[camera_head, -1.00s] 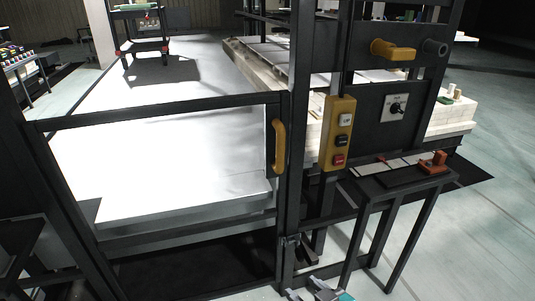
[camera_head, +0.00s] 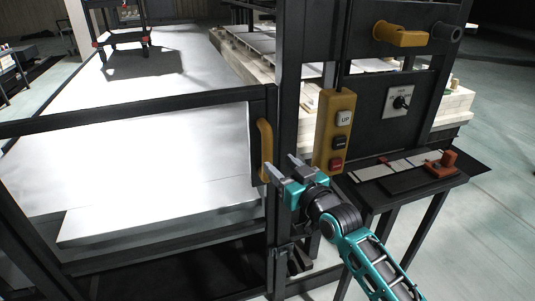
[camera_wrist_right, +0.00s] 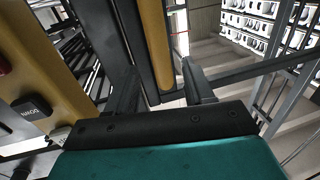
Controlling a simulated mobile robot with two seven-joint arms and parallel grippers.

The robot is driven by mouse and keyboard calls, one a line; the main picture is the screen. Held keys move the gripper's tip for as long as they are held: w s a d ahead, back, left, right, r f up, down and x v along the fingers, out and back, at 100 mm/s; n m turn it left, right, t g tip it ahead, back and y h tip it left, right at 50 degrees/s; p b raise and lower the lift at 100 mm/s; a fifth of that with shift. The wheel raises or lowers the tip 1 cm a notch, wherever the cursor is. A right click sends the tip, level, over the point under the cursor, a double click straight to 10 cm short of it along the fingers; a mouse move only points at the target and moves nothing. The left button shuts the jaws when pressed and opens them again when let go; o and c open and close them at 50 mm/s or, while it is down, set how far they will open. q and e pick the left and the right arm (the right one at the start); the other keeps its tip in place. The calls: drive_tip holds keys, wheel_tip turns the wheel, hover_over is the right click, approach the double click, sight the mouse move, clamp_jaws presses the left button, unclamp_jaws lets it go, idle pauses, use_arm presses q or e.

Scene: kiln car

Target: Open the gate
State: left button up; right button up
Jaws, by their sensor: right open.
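The gate (camera_head: 140,108) is a dark frame with its right stile close against the dark post. A yellow upright handle (camera_head: 265,150) is fixed on that stile. My right gripper (camera_head: 281,169) is open and empty, just right of the handle's lower end. In the wrist view the handle (camera_wrist_right: 157,45) stands ahead, between the lines of the open fingers of my right gripper (camera_wrist_right: 161,88). I see no contact with it. A latch-like fitting (camera_head: 283,252) is low on the post, partly unclear. My left gripper is not in view.
A yellow button box (camera_head: 327,150) hangs close right of my gripper. A small table (camera_head: 410,183) with an orange fitting (camera_head: 442,164) stands right. A pale deck (camera_head: 150,150) lies behind the gate.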

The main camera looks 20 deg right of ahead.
sight(270, 156)
drive_tip(key=x, duration=0.7)
drive_tip(key=shift+w+b, duration=0.1)
drive_tip(key=shift+b, duration=0.3)
clamp_jaws()
